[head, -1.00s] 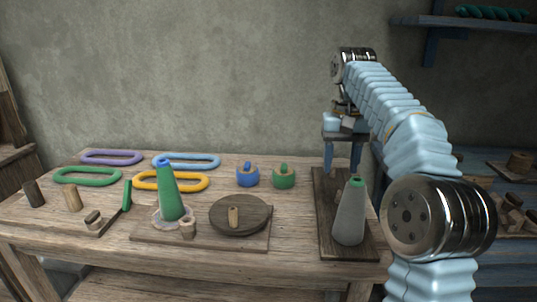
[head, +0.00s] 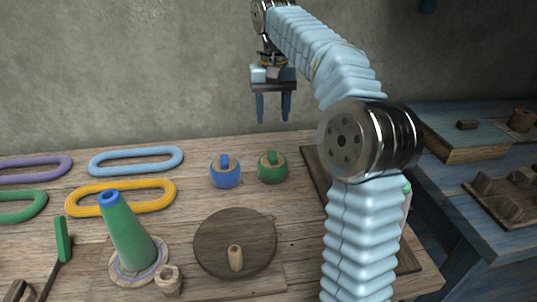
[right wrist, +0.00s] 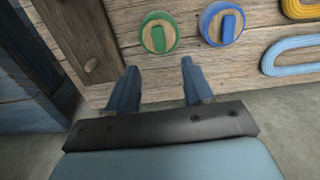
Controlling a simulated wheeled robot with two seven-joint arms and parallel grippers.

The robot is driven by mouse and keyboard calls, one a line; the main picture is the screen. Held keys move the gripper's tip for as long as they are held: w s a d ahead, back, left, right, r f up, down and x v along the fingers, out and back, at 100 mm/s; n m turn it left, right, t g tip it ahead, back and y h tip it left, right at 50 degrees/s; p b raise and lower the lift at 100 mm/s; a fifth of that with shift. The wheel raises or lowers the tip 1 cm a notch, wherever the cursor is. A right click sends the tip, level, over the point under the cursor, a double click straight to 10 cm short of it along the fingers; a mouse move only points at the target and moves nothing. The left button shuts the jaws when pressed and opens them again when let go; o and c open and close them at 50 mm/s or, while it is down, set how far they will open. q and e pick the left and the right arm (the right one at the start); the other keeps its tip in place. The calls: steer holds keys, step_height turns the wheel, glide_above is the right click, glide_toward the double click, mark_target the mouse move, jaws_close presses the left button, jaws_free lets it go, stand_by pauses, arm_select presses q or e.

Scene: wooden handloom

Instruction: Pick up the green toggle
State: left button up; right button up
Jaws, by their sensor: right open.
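The green toggle (head: 273,167) is a round green piece with a wooden top and an upright green tab. It stands on the wooden table, just right of a matching blue toggle (head: 225,171). In the right wrist view the green toggle (right wrist: 158,33) lies beyond the fingertips, with the blue toggle (right wrist: 222,24) to its right. My right gripper (head: 273,119) is open and empty, with its fingers pointing down, above and behind the toggles. Its two blue fingers also show in the right wrist view (right wrist: 158,75). My left gripper is not in view.
Yellow (head: 120,197) and light blue (head: 136,161) rings lie left of the toggles. A green cone (head: 129,233) and a round wooden disc (head: 235,244) with a peg stand in front. A dark board (head: 312,170) lies to the right, partly behind my arm.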

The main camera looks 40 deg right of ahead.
glide_above(274, 157)
steer(key=f, duration=0.6)
steer(key=shift+w, duration=0.35)
steer(key=shift+s+f, duration=0.2)
steer(key=shift+f, duration=1.15)
steer(key=shift+s+f, duration=0.15)
steer(key=shift+f, duration=1.15)
jaws_close()
